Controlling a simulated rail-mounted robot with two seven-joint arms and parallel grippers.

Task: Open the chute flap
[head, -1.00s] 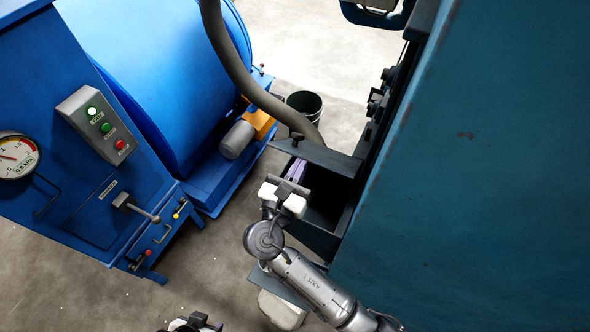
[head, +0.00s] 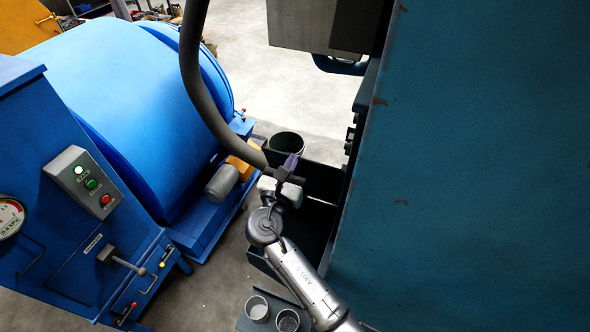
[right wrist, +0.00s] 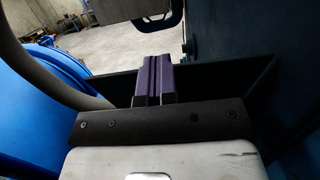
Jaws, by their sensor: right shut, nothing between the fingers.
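The chute (head: 314,222) is a dark open-topped box against the side of the large teal machine. A dark panel (head: 322,180), seemingly the chute flap, stands steeply at its far end. In the right wrist view this dark panel (right wrist: 213,83) spans behind my fingers. My right gripper (head: 290,162) is shut and empty, with its purple fingertips at the panel's left part. The right wrist view shows the fingers (right wrist: 153,78) pressed together in front of the panel; I cannot tell whether they touch it. My left gripper is out of view.
The teal machine (head: 470,170) fills the right side. A thick grey hose (head: 200,90) hangs close to my right gripper. The blue drum machine (head: 130,100) stands left. A dark bucket (head: 287,142) is behind the chute. Two cups (head: 258,308) (head: 288,320) stand below it.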

